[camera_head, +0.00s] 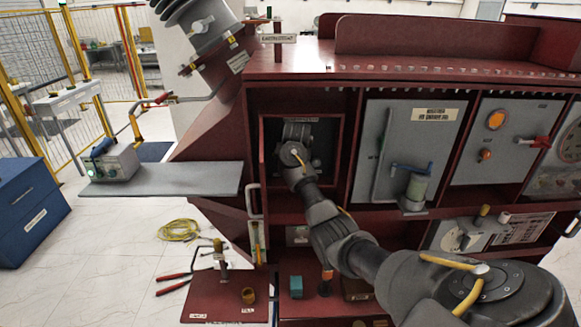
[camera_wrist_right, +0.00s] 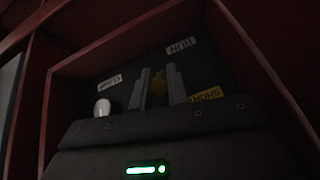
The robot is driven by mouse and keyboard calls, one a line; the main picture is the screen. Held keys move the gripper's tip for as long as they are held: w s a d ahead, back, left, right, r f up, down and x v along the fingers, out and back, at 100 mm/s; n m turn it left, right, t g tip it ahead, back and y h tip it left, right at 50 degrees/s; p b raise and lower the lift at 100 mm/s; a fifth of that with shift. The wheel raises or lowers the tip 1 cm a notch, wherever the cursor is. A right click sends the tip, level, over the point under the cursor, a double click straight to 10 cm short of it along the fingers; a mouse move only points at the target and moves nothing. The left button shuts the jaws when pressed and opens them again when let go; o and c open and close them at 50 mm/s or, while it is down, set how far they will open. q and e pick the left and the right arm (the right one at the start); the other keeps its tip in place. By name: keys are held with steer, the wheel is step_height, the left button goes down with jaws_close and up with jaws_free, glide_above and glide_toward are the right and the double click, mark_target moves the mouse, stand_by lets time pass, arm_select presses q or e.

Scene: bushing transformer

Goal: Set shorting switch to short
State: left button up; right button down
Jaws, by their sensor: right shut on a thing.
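The shorting switch sits in an open dark red compartment (camera_head: 328,165) in the cabinet's left part. My right gripper (camera_head: 297,136) reaches into this compartment and hides the switch in the head view. A yellow label (camera_wrist_right: 206,95), which seems to read SHORT, lies right of the fingers. White labels (camera_wrist_right: 181,46) and (camera_wrist_right: 109,81) lie above and left of the handle. The handle's exact angle is hard to tell. My left gripper is not in view.
The compartment's red side walls (camera_wrist_right: 262,65) stand close around the gripper. A grey shelf (camera_head: 165,180) juts out left, with a small box (camera_head: 112,163).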

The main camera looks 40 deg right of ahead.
stand_by(0.4)
steer(key=c, duration=1.4)
jaws_free()
steer(key=shift+o, duration=0.2)
